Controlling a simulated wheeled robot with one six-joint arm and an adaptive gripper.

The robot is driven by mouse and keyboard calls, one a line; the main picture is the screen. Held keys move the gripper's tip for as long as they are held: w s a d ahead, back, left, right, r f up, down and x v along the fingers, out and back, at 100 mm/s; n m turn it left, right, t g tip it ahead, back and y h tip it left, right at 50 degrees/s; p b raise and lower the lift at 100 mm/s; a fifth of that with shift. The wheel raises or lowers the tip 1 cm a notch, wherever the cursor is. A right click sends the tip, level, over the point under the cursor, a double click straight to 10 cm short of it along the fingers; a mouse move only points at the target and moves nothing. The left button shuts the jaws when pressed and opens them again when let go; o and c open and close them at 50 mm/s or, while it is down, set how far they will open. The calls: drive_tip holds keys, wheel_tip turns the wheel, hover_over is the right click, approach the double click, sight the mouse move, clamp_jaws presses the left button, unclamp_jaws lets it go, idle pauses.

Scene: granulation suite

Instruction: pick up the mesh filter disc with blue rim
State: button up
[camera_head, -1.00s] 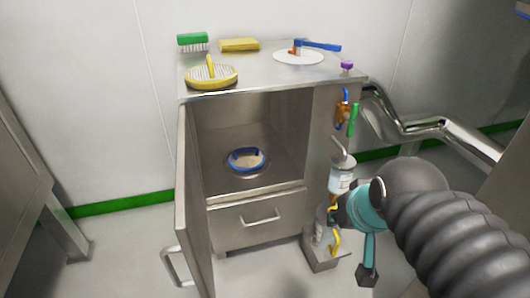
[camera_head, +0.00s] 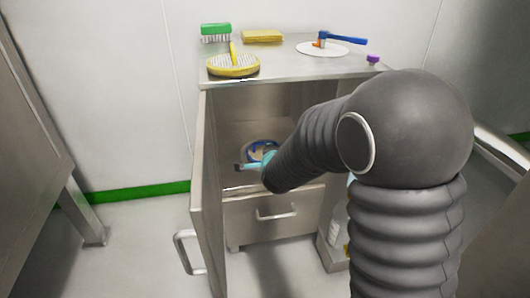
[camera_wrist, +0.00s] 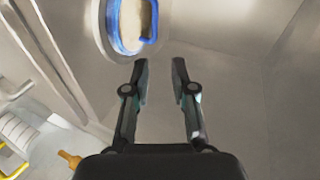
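The mesh filter disc with blue rim (camera_head: 262,144) lies inside the open cabinet, in a round recess of its floor, partly hidden by my arm. In the wrist view the disc (camera_wrist: 130,24) shows at the top, cut by the frame edge, with its pale face, blue rim and a blue handle. My gripper (camera_wrist: 160,74) is open and empty. Its two fingers point towards the disc, which lies ahead and slightly left of the fingertips in that view. In the head view my gripper (camera_head: 248,165) is at the cabinet opening, just in front of the disc.
The cabinet door (camera_head: 203,200) stands open on the left; the drawer (camera_head: 275,210) below is shut. The cabinet top (camera_head: 290,65) holds a yellow-rimmed disc (camera_head: 233,66), a green brush (camera_head: 215,32), a yellow sponge (camera_head: 262,36), a white disc (camera_head: 322,49) with a blue-handled tool, and a purple knob (camera_head: 373,59).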

sight(253, 152)
drive_tip(key=shift+m+t, duration=0.3)
drive_tip(key=shift+m, duration=0.4)
drive_tip(key=x, duration=0.3)
drive_tip(key=f+x, duration=0.1)
drive_tip(key=x, duration=0.7)
drive_tip(key=shift+s+a+f, duration=0.2)
drive_tip(key=shift+s+a, duration=0.15)
drive_tip(key=shift+a, duration=0.05)
drive_tip(key=shift+p+x, duration=0.4)
drive_tip(key=shift+x, duration=2.1)
drive_tip(key=shift+s+f, duration=0.1)
drive_tip(key=shift+f, duration=0.05)
clamp_jaws()
